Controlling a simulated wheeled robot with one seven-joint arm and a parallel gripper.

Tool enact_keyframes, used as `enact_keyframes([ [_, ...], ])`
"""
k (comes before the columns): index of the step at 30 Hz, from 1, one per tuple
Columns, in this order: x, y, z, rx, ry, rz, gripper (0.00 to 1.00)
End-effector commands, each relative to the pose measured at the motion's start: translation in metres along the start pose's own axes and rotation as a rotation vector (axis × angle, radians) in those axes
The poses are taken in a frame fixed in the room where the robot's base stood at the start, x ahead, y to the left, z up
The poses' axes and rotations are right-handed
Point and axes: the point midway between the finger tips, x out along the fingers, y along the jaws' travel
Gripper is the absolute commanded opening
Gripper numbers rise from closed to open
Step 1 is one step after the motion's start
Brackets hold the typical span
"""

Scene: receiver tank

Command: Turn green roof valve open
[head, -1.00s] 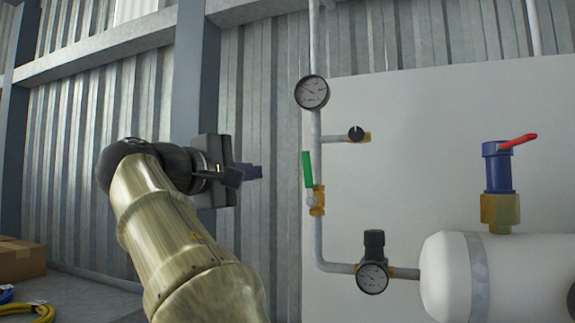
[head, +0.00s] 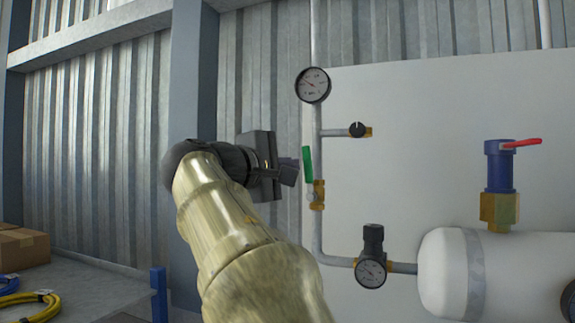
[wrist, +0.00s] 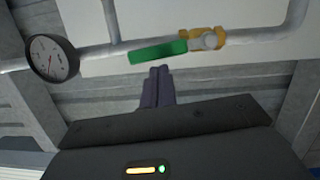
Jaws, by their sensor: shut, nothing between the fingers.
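The green valve handle (head: 307,164) stands nearly upright, along the vertical grey pipe, above its brass valve body (head: 318,194). In the wrist view the green handle (wrist: 158,52) lies along the pipe, with the brass body (wrist: 206,40) to its right. My gripper (head: 296,171) is just left of the handle in the head view. In the wrist view its two dark fingers (wrist: 158,72) are together, with nothing between them, and their tips point at the handle from just below it. I cannot tell whether they touch it.
A round gauge (head: 312,85) sits higher on the pipe, and a black-knobbed valve (head: 358,130) is on a side branch. A regulator with gauge (head: 371,270) is below. A white tank (head: 450,275) carries a blue valve with a red lever (head: 522,143). Boxes (head: 22,247) lie at left.

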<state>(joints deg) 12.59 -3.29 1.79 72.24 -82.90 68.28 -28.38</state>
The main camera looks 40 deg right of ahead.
Motion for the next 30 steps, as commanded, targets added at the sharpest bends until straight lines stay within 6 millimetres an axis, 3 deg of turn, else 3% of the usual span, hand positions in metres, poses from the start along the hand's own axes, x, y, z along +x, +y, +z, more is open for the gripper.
enact_keyframes([
  [9,0.004,0.000,0.016,0.118,-0.003,-0.029,0.00],
  [20,0.005,0.003,0.019,0.141,-0.006,-0.036,0.00],
  [30,-0.002,0.005,0.000,0.137,-0.005,-0.035,0.00],
])
